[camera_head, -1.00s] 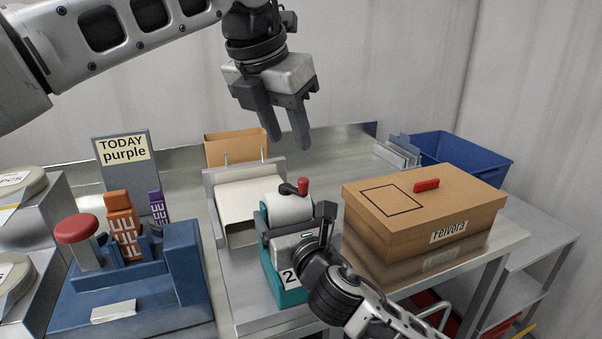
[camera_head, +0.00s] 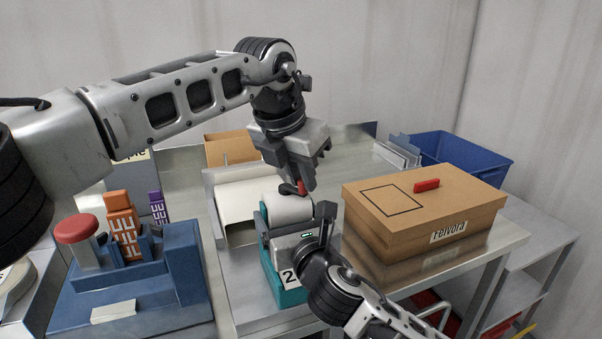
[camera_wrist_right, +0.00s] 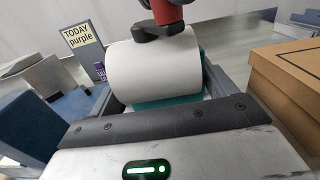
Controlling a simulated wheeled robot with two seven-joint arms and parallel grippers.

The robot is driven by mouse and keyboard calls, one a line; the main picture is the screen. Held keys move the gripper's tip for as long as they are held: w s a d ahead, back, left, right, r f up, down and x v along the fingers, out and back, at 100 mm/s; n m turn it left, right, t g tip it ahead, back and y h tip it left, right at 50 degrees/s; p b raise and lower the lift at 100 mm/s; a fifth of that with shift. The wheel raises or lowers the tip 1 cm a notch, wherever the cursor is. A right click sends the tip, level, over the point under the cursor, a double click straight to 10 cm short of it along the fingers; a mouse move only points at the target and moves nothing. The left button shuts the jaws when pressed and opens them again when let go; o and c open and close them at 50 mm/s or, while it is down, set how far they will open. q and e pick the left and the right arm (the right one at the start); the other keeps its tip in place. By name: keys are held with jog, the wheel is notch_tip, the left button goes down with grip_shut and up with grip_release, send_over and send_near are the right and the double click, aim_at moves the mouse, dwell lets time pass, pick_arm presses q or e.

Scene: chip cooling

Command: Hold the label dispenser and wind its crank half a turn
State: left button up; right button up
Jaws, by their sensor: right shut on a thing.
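The label dispenser has a teal body (camera_head: 290,291) and a white label roll (camera_head: 287,208) on top. Its dark crank with a red knob (camera_head: 302,187) sits above the roll; the roll (camera_wrist_right: 155,72) and red knob (camera_wrist_right: 168,11) also show in the right wrist view. My right gripper (camera_head: 296,232) is shut on the dispenser from the front, partly covering its body. My left gripper (camera_head: 300,183) points down with open fingers at the red knob, which shows between them. Whether the fingers touch the knob is not visible.
A cardboard box (camera_head: 425,215) with a red handle stands close on the right. A blue stamp holder (camera_head: 130,290) with a red knob stands on the left. A white-topped tray (camera_head: 238,205) lies behind the dispenser. A blue bin (camera_head: 465,155) is at the back right.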

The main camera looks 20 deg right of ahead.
pick_arm(q)
grip_shut()
jog(key=n, duration=0.2)
jog(key=w+d+n+t+y, duration=0.1)
jog(key=n, duration=0.1)
jog(key=shift+d+n, duration=0.15)
jog(key=shift+n, duration=0.15)
jog(key=shift+s, duration=0.1)
jog(key=o, duration=0.7)
grip_release()
jog(key=shift+c, duration=0.2)
jog(key=shift+r, duration=0.1)
jog(key=v, duration=1.2)
jog(key=shift+d, duration=0.15)
